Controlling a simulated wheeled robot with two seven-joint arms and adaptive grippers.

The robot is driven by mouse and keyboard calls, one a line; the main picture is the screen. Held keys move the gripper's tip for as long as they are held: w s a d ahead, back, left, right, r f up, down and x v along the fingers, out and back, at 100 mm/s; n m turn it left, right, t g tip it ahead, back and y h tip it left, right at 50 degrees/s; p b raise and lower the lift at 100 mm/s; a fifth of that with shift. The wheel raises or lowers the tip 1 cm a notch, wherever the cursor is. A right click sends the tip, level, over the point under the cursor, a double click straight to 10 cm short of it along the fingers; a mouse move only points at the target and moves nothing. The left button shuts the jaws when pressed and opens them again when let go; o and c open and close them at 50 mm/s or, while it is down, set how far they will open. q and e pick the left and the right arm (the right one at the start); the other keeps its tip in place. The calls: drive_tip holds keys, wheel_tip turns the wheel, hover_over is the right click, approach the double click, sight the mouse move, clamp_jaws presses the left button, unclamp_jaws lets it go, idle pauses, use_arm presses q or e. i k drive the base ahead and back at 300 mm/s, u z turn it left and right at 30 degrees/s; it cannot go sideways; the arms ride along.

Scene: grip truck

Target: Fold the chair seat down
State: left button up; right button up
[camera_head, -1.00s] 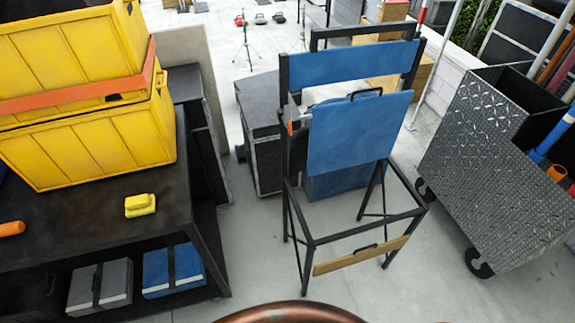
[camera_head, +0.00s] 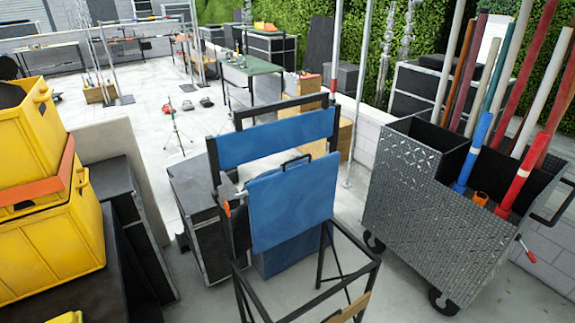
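A tall folding chair with a black metal frame (camera_head: 241,285) stands in the middle of the head view. Its blue backrest (camera_head: 275,137) spans the top of the frame. Its blue seat panel (camera_head: 292,202) is tipped up, nearly upright, just below the backrest, with a black handle at its upper edge. The open rectangular seat frame lies in front of and below the panel. A wooden footrest (camera_head: 350,308) shows partly at the bottom edge. Neither of my grippers is in view.
A metal cart (camera_head: 425,225) on casters, filled with colored tubes, stands at the right. Yellow crates (camera_head: 50,243) sit on a dark table at the left. Black cases (camera_head: 195,205) stand behind the chair at the left. Pale floor is open between the chair and cart.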

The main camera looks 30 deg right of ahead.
sight(283, 206)
drive_tip(key=u, duration=0.1)
drive_tip(key=k, duration=1.1)
drive_tip(key=z, duration=1.05)
drive_tip(key=i, duration=1.35)
drive_tip(key=u, duration=0.65)
